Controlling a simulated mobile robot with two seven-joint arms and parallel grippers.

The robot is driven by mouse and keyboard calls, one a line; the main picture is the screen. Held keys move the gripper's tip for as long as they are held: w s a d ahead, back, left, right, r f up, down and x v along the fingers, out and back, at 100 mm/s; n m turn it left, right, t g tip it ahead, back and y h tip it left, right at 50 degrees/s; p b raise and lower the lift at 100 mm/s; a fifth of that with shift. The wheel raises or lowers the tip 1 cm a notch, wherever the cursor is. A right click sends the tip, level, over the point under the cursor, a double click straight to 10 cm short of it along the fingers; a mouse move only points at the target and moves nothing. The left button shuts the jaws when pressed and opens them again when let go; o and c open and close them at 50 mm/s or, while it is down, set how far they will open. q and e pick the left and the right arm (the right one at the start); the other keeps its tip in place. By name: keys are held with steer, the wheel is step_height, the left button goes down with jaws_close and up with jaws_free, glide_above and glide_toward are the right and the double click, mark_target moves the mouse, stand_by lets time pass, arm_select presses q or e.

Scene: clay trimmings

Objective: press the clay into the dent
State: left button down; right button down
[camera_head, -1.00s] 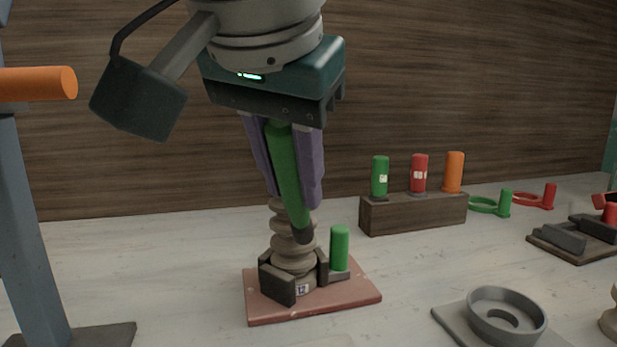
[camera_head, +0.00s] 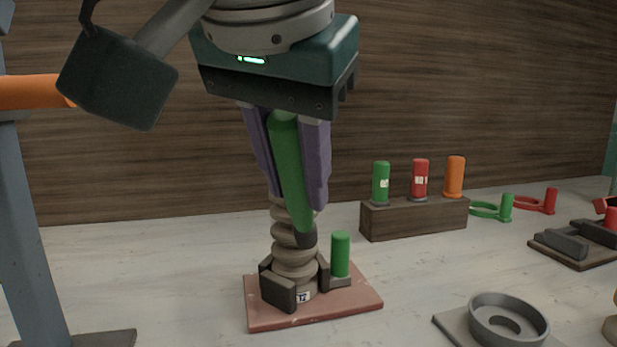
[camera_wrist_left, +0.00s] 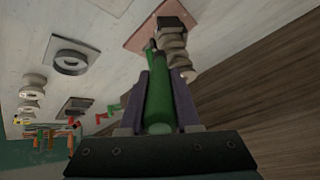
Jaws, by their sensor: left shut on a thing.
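My left gripper (camera_head: 293,200) is shut on a green rod-shaped tool (camera_head: 290,165) with a dark rounded tip. The tool slants down, and its tip overlaps the front right side of the ridged beige clay piece (camera_head: 291,255) in the head view; I cannot tell whether it touches. The clay stands upright between dark clamp jaws (camera_head: 278,292) on a reddish base plate (camera_head: 350,303). The tool (camera_wrist_left: 158,95) and the clay (camera_wrist_left: 175,55) also show in the left wrist view. I cannot make out the dent. My right gripper is out of view.
A wooden block (camera_head: 415,218) holds green, red and orange cylinders behind to the right. A green upright handle (camera_head: 340,255) stands beside the clay on the plate. A grey ring-shaped fixture (camera_head: 508,318) lies front right. A blue-grey post (camera_head: 35,230) stands left.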

arm_select(q)
steer(key=shift+s+d+r, duration=0.25)
steer(key=shift+s+r, duration=0.05)
steer(key=shift+s, duration=0.35)
steer(key=shift+s+d+r, duration=0.2)
steer(key=shift+s+r, duration=0.15)
steer(key=shift+s, duration=0.25)
steer(key=shift+s+d+r, duration=0.25)
steer(key=shift+s+r, duration=0.05)
steer(key=shift+s, duration=0.35)
